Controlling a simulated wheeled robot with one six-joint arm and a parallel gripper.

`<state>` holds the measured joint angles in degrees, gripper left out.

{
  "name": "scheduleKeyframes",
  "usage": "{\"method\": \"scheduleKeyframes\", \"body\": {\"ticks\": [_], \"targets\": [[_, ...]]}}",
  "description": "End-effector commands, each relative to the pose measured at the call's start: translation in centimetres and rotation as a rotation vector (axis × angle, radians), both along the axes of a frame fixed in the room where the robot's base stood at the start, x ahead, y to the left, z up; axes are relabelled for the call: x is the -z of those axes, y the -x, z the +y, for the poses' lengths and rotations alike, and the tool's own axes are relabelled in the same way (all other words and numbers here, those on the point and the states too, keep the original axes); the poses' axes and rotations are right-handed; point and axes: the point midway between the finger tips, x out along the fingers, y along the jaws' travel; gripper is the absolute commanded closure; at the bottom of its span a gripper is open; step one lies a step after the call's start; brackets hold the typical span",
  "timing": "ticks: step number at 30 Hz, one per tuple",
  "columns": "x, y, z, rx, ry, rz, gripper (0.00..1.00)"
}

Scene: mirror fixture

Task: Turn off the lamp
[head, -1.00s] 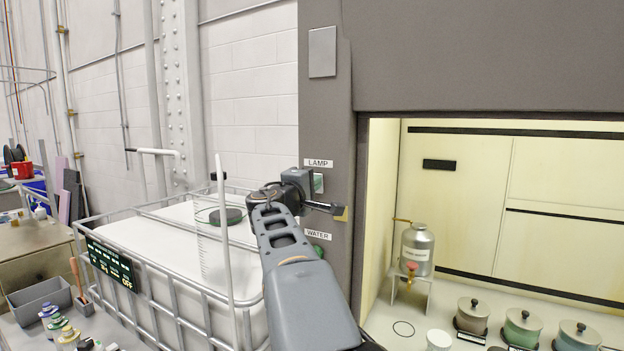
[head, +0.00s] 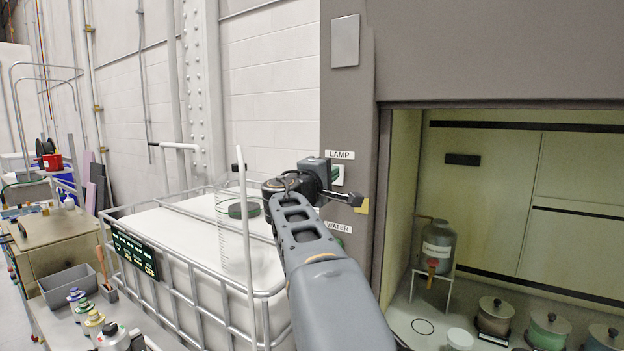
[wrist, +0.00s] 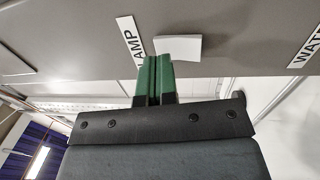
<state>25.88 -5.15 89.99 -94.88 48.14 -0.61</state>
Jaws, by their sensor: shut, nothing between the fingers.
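The lamp switch (head: 338,173) is a small pale plate under the LAMP label (head: 340,155) on the grey cabinet post, partly hidden by my wrist in the head view. In the wrist view the switch (wrist: 178,46) shows as a white block beside the LAMP label (wrist: 131,43). My gripper (wrist: 153,70) has its green fingers together and empty, their tips at the near edge of the switch. I cannot tell whether they touch it. The cabinet's pale interior (head: 495,190) looks dim.
The WATER label (head: 338,228) sits lower on the post, with a green control (head: 344,243) partly hidden near it. A white caged tank (head: 180,245) stands left of my arm. A metal dispenser (head: 437,247) and several lidded pots (head: 548,330) stand inside the cabinet.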

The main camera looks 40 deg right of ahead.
Motion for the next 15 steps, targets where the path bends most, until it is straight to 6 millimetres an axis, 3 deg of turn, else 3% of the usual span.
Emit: {"method": "scheduleKeyframes", "body": {"ticks": [9, 15], "targets": [[-0.5, 1.7, 6.2, 0.000, 0.002, -0.004, 1.00], [-0.9, 2.5, 9.2, 0.000, -0.001, -0.003, 1.00]]}}
